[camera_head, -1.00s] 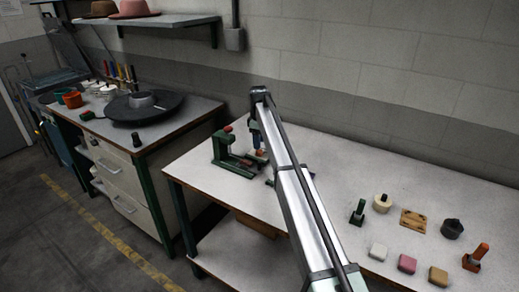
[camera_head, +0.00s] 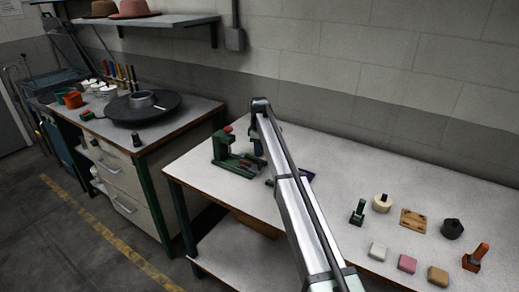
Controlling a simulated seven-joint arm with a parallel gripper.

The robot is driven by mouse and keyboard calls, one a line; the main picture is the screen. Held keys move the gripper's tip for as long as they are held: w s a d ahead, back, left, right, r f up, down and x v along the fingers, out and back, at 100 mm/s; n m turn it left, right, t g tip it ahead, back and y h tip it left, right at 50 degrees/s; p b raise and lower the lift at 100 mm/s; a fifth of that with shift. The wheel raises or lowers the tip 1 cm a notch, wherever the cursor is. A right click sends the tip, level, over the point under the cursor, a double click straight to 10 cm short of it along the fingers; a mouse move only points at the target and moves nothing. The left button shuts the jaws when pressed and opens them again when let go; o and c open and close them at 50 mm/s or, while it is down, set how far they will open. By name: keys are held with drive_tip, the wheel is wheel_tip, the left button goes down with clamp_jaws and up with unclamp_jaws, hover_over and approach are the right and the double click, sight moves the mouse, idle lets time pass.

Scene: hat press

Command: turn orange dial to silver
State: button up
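A green press-like device (camera_head: 231,160) with a red-orange knob (camera_head: 228,129) on top stands on the pale table, left of my arm. I cannot make out an orange dial for certain, nor any silver mark; they may be hidden behind my arm or too small. My arm reaches from the bottom of the picture to a dark joint above the table, then bends down beside the green device. My gripper (camera_head: 259,147) is mostly hidden behind the arm, close to the device's right side. Its fingers do not show, and I cannot tell whether it touches anything.
Several small blocks and tools, including an orange-handled one (camera_head: 475,258), lie at the table's right. A left bench (camera_head: 196,112) holds a black disc (camera_head: 125,112).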

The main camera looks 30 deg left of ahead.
clamp_jaws()
drive_tip(key=m, duration=0.6)
drive_tip(key=shift+a+m, duration=0.1)
drive_tip(key=shift+m, duration=0.3)
drive_tip(key=m, duration=0.3)
drive_tip(key=shift+m, duration=1.9)
drive_tip(key=shift+o, duration=2.3)
unclamp_jaws()
drive_tip(key=shift+s, duration=0.1)
